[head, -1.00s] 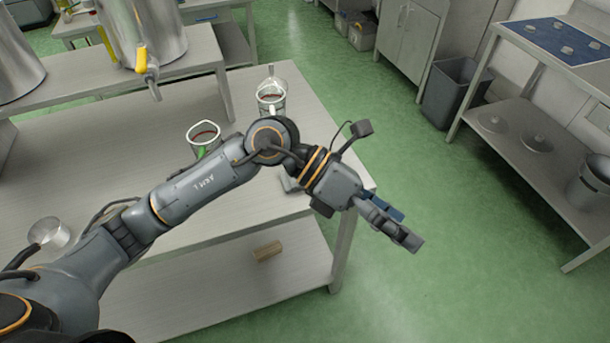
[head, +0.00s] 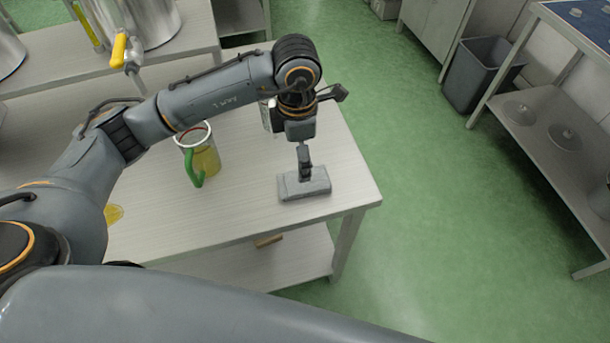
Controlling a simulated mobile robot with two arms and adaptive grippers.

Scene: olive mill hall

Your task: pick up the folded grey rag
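The folded grey rag (head: 292,188) is a small flat grey block near the right front corner of the steel table (head: 235,210). My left gripper (head: 305,177) points straight down over the rag, with its fingertips at the rag's top, around its middle. I see the fingers almost edge-on, so the gap between them and any hold on the rag cannot be made out. The rag looks flat on the table. My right gripper is not in view.
A jug (head: 205,158) with a green handle and yellow contents stands left of the rag. Another vessel is mostly hidden behind my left wrist. A brown block (head: 268,241) lies on the lower shelf. The green floor right of the table is clear.

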